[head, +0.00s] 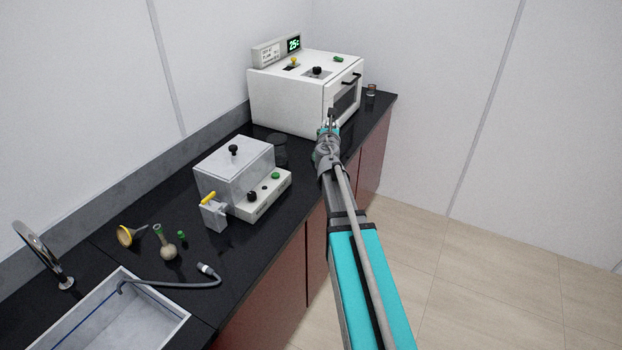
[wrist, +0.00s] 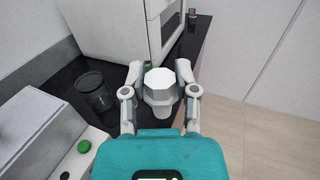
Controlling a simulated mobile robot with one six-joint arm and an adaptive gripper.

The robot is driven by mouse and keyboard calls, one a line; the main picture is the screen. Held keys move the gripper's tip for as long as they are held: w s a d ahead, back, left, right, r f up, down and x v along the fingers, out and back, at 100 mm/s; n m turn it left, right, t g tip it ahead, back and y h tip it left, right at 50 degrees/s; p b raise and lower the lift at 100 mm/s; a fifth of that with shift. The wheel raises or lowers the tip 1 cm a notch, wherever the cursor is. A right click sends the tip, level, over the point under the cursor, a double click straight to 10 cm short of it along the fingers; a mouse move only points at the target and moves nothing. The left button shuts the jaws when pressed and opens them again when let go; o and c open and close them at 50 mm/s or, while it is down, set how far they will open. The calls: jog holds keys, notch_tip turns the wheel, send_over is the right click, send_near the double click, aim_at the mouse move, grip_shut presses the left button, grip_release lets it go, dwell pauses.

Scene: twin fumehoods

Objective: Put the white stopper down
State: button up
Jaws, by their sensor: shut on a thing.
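The white stopper (wrist: 161,83) is in my gripper (wrist: 160,92), between its two fingers, in the wrist view. It has a wide faceted top and a narrower lower part. The gripper is shut on it and holds it over the front edge of the black counter (wrist: 202,32). In the head view my gripper (head: 331,118) is in front of the white oven, and the stopper cannot be made out there.
The white oven (head: 290,98) stands at the back. A dark glass beaker (wrist: 93,92) stands left of my gripper. A grey lidded box device (head: 235,168) is nearer. A small brown jar (head: 371,90) is right of the oven. The counter's left part holds glassware and a sink (head: 183,312).

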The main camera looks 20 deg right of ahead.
jog(key=a+f+b, duration=0.3)
jog(key=f+b, duration=1.1)
jog(key=shift+a, duration=0.15)
jog(key=w+d+f+b, duration=0.1)
jog(key=w+f+b, duration=0.1)
jog(key=w, duration=0.2)
jog(key=w+d+f+b, duration=0.1)
jog(key=w+f+b, duration=0.2)
jog(key=w, duration=0.1)
jog(key=w+d+f+b, duration=0.1)
jog(key=w+f+b, duration=0.2)
jog(key=w, duration=0.1)
jog(key=shift+f, duration=0.2)
jog(key=shift+w+d+f+b, duration=0.1)
jog(key=shift+w+f+b, duration=0.2)
jog(key=shift+w+b, duration=0.15)
jog(key=shift+f, duration=0.1)
jog(key=shift+w+d+f+b, duration=0.15)
jog(key=shift+w+f+b, duration=0.3)
jog(key=shift+b, duration=0.25)
jog(key=shift+s+f+b, duration=0.1)
jog(key=shift+f+b, duration=1.3)
jog(key=shift+f, duration=0.05)
